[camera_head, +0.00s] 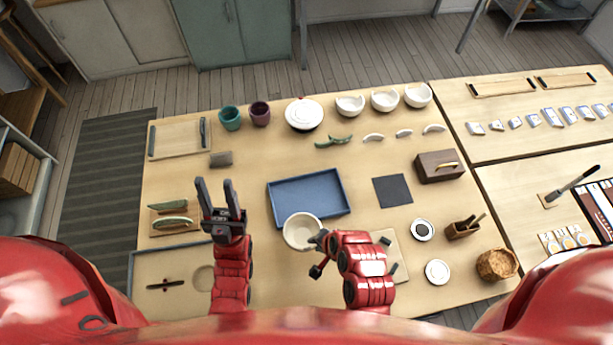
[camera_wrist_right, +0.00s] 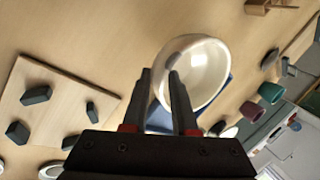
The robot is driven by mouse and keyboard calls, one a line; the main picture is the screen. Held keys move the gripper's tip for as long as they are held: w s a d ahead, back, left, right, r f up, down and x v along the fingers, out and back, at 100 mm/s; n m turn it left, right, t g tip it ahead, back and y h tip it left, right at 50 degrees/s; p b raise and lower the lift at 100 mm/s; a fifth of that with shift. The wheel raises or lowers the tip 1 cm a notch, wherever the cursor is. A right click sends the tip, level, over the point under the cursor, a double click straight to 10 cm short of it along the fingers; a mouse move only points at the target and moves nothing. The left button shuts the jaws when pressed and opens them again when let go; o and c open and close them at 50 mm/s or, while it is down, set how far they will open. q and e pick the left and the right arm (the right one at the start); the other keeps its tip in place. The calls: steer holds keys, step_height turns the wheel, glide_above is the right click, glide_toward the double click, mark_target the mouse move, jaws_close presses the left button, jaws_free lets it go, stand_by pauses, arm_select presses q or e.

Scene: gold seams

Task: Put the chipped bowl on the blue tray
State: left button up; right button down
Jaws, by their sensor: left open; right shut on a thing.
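A cream-white bowl (camera_head: 302,231) is held in my right gripper (camera_head: 319,240), which is shut on its right side near the rim. In the right wrist view the bowl (camera_wrist_right: 208,72) shows its hollow inside, with the fingers (camera_wrist_right: 160,78) at its wall. I cannot make out a chip clearly. The blue tray (camera_head: 306,196) lies empty on the table; the bowl overlaps its front edge in the head view, and part of the tray (camera_wrist_right: 160,119) shows behind the bowl in the wrist view. My left gripper (camera_head: 216,183) is open and empty, left of the tray.
Three white bowls (camera_head: 384,99) with broken-looking rims stand at the back, with pale shards (camera_head: 404,133) before them. A dark mat (camera_head: 392,190) and wooden box (camera_head: 438,166) lie right of the tray. A board (camera_head: 393,250) is under my right arm.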

steer(key=w+b, duration=0.2)
steer(key=w, duration=0.1)
steer(key=w+b, duration=0.1)
steer(key=shift+w+f, duration=0.35)
steer(key=w+b, duration=0.1)
steer(key=w, duration=0.2)
steer(key=w+d+b, duration=0.1)
steer(key=w, duration=0.2)
steer(key=w+b, duration=0.1)
steer(key=w, duration=0.2)
steer(key=shift+w+d+f, duration=0.15)
steer(key=shift+f, duration=0.15)
steer(key=shift+w, duration=0.35)
steer(key=shift+w+d+f+b, duration=0.1)
steer(key=shift+w+f+b, duration=0.05)
steer(key=shift+w+b, duration=0.2)
step_height(320, 180, down, 3)
steer(key=shift+f+b, duration=0.15)
steer(key=shift+b, duration=0.4)
steer(key=shift+s, duration=0.1)
